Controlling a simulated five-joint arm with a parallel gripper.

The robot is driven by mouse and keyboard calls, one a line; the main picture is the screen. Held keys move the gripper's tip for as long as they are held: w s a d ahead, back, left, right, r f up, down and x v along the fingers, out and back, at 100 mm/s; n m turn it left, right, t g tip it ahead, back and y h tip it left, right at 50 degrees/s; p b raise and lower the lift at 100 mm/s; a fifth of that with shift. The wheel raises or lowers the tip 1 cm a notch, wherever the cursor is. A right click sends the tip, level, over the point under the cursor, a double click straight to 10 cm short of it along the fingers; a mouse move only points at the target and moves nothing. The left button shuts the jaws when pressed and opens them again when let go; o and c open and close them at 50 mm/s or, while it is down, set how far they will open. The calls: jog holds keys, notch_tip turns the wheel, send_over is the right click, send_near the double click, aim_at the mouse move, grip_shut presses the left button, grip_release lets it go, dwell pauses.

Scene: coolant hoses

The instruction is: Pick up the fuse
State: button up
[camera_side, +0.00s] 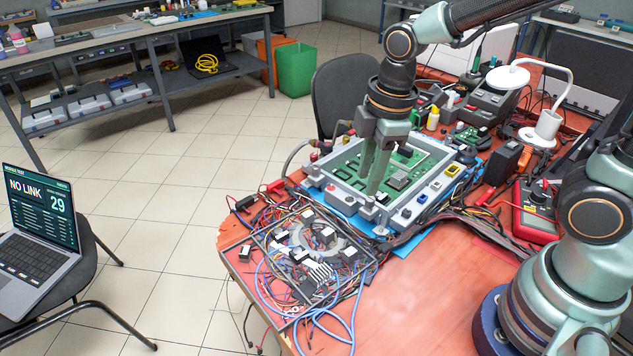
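My gripper (369,184) points down over the front part of a green circuit board (345,172), which sits in a grey frame (322,187). Its two greenish fingers look close together, and from this angle I cannot tell whether there is a gap at the tips. I see nothing clearly held between them. I cannot make out a fuse for certain; any small part at the fingertips is hidden or too small to tell. Small blocks, among them a yellow-topped one (453,170) and a white one (437,184), sit along the frame's right side.
A tangle of wires and electronic parts (318,255) lies in front of the frame. A red multimeter (536,207), a black box (503,162) and a white lamp (547,127) stand to the right. The red table top (420,300) is bare at the front.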

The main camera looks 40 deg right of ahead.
aim_at(350, 251)
jog(key=a+f+n, duration=0.1)
jog(key=f, duration=0.4)
jog(key=a+f+n+g, duration=0.1)
jog(key=f+n, duration=0.1)
jog(key=f, duration=0.4)
jog(key=a+f+n, duration=0.1)
jog(key=f+n, duration=0.1)
jog(key=f, duration=0.3)
jog(key=shift+s+f+g, duration=0.15)
jog(key=shift+g, duration=0.15)
grip_shut()
